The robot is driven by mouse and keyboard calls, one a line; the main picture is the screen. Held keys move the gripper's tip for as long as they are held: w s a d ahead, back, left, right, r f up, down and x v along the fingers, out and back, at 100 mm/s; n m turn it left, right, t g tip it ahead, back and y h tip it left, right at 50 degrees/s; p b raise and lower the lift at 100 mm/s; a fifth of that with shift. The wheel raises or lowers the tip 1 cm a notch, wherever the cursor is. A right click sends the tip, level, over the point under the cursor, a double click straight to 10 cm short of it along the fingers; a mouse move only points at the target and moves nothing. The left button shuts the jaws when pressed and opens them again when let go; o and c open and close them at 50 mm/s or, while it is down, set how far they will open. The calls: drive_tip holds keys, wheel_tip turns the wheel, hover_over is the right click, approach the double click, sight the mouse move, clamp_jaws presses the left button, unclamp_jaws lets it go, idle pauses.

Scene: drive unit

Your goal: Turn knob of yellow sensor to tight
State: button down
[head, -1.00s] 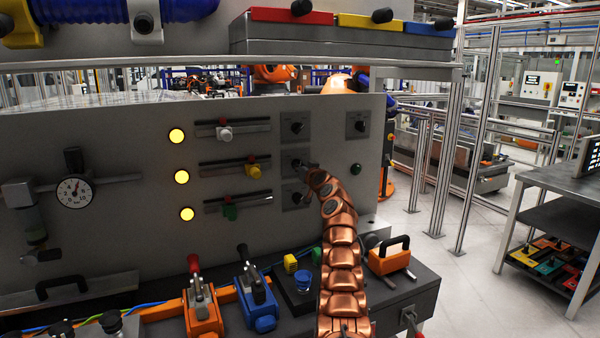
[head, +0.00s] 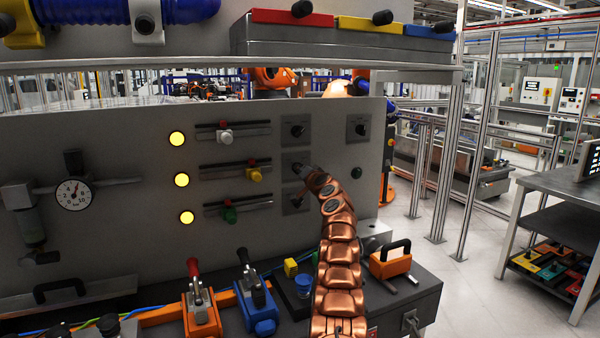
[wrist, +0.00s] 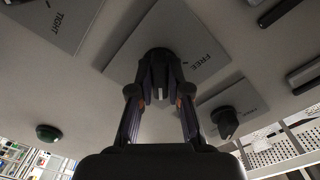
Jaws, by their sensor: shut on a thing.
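The yellow sensor slider (head: 254,174) sits on the middle rail of the grey upright panel, with a lit yellow lamp at the left of its row. Its knob is on the middle plate (head: 287,158) to the right, mostly hidden by my gripper (head: 304,171) in the head view. In the wrist view, my gripper (wrist: 160,88) is shut on the dark round knob (wrist: 158,58), one finger on each side. The word FREE shows on the plate (wrist: 125,42) to the right of the knob. The knob's exact angle is hard to tell.
Similar knobs sit above (head: 297,129) and below (head: 296,199), close to my gripper. A fourth knob plate (head: 358,127) and a dark green button (head: 356,172) are to the right. Clamps and an orange handled block (head: 390,264) stand on the bench below.

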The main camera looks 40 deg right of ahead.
drive_tip(key=shift+r, duration=0.1)
idle(0.3)
drive_tip(key=c, duration=1.1)
unclamp_jaws()
drive_tip(key=shift+s+a, duration=0.1)
drive_tip(key=shift+s, duration=0.2)
drive_tip(key=shift+v, duration=3.4)
